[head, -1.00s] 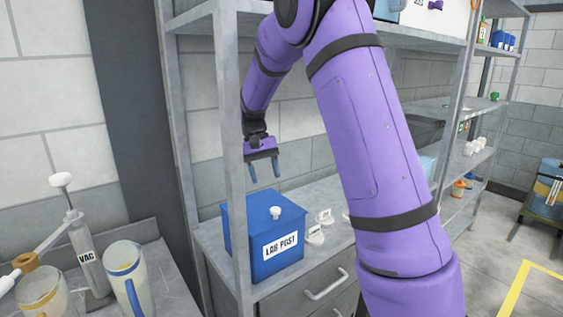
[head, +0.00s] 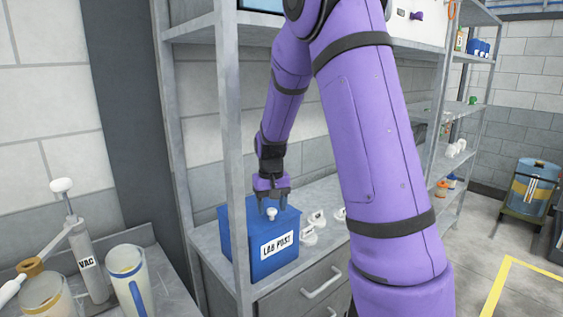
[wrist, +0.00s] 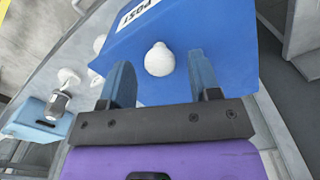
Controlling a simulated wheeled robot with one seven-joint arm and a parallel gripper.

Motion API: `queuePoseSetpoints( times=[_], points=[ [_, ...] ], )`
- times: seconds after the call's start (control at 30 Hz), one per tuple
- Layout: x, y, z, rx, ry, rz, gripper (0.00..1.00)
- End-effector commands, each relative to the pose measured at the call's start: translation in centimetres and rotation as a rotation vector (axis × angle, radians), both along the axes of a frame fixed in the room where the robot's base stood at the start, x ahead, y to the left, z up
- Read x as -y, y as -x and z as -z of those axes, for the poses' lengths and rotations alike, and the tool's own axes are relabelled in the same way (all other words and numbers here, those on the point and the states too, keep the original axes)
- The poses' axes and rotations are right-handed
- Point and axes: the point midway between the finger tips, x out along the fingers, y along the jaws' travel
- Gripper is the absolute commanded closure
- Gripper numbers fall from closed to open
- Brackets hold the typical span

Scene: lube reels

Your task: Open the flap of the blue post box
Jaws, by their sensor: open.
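The blue post box (head: 262,255), labelled LAB POST, stands on the grey shelf unit's counter. A white knob (head: 271,213) sits on its blue flap (head: 243,216), which lies shut on top. The box also fills the top of the wrist view (wrist: 215,45), with the knob (wrist: 159,59) there. My gripper (head: 272,207) points down over the box with its fingers at the knob. In the wrist view my gripper (wrist: 160,75) is open, one finger on either side of the knob, with gaps. Whether the fingertips touch the flap is hard to tell.
A shelf post (head: 233,130) rises close to the box's left front. Several small white items (head: 313,222) stand right of the box. A light blue container (wrist: 38,121) shows in the wrist view. A VAC pump (head: 88,262) and jug (head: 127,275) stand at left.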

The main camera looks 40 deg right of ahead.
Motion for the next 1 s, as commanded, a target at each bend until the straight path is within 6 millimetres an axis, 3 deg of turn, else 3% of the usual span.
queuePoseSetpoints(
  times=[0.6, 1.0],
  points=[
    [0.0, -0.1, -10.0, 0.003, 0.001, -0.001, 0.43],
    [-2.9, 4.0, -13.7, 0.079, -0.015, -0.058, 0.43]
  ],
)
